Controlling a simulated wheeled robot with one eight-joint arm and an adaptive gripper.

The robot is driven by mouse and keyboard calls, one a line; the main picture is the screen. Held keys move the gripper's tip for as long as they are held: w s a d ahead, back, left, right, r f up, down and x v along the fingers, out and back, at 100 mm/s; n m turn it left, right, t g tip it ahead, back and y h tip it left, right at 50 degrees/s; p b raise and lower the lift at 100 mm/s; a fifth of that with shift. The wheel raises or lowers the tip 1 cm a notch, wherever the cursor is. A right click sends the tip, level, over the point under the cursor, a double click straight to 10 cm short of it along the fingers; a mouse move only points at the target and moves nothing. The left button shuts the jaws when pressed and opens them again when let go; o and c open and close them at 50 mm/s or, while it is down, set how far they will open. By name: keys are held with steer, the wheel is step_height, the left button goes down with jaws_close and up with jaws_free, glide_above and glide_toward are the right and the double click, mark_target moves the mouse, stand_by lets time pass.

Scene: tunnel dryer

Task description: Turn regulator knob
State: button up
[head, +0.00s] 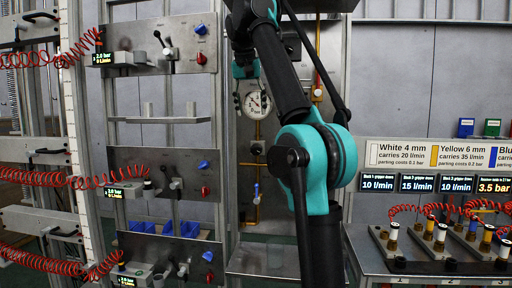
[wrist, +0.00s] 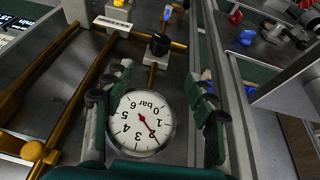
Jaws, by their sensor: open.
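A small black knob (wrist: 158,45) sits on the brass pipe above the round white pressure gauge (wrist: 140,122) in the wrist view. In the head view a dark knob (head: 257,149) is just below the gauge (head: 254,104). The gauge has a red needle that lies near the 2 in the wrist view. My gripper (wrist: 160,84) is open, its two fingers on either side of the gauge in that view, with the knob beyond the fingertips. Nothing is between the fingers that I can see held. In the head view my arm hides part of the gripper.
A blue-handled valve (head: 256,193) is lower on the brass pipe. Metal frame posts flank the panel. At left is a rack with red coiled hoses (head: 35,177) and levers. At right a bench (head: 420,262) carries fittings under displays, one reading 3.5 bar (head: 494,187).

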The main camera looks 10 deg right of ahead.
mark_target(261, 147)
steer(key=x, duration=1.5)
steer(key=shift+c, duration=0.4)
steer(key=c, duration=1.1)
steer(key=shift+s+d+y, duration=0.1)
steer(key=shift+y, duration=0.3)
steer(key=shift+d+t+y, duration=0.15)
steer(key=shift+t+y, duration=0.15)
steer(key=shift+y, duration=0.3)
steer(key=y, duration=0.1)
steer(key=m+t+y, duration=0.1)
steer(key=y, duration=0.1)
steer(key=shift+s+d+f, duration=0.1)
steer(key=shift+d+f, duration=0.05)
steer(key=shift+d, duration=0.05)
steer(key=t+y, duration=0.1)
steer(key=y, duration=0.1)
steer(key=m+t+y, duration=0.1)
steer(key=y, duration=0.1)
steer(key=shift+d+f+y, duration=0.2)
steer(key=shift+y, duration=0.1)
steer(key=shift+s, duration=0.1)
